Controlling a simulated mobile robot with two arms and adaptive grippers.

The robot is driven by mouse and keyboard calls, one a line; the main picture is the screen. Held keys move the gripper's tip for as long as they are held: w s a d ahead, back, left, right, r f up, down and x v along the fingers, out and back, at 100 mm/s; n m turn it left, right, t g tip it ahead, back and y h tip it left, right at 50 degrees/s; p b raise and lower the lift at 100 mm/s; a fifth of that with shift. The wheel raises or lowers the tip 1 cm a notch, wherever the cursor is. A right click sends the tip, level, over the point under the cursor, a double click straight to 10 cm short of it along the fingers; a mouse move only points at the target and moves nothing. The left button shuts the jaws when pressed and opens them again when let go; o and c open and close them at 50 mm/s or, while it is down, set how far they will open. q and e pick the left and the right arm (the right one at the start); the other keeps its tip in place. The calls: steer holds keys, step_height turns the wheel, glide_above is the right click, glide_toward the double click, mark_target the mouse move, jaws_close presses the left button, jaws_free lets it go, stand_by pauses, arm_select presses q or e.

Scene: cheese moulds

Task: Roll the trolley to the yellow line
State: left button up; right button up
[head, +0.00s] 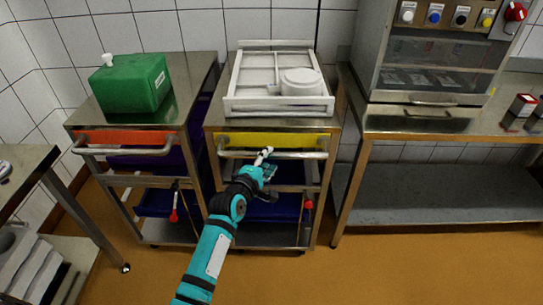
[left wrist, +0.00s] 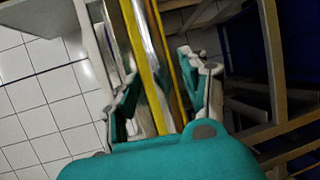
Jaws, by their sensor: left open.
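Two steel trolleys stand side by side against the tiled wall. The right trolley has a yellow front panel (head: 300,140) and a horizontal push handle (head: 306,155). The left trolley has an orange front panel (head: 125,137) and its own handle (head: 120,151). My left gripper (head: 267,160) is open at the middle of the yellow-panelled trolley's handle. In the left wrist view, a shiny bar and a yellow strip (left wrist: 147,70) appear between the spread fingers (left wrist: 160,78); I cannot tell whether they touch the bar. No yellow line shows on the floor. My right gripper is out of view.
A white tray (head: 278,107) sits on the yellow-panelled trolley, a green container (head: 130,85) on the other. A steel bench (head: 450,122) with a machine stands close at right. A table (head: 20,165) is at left. The orange-brown floor (head: 400,270) in front is clear.

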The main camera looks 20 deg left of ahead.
mark_target(270, 158)
arm_select(q)
steer(key=shift+x, duration=1.65)
jaws_close()
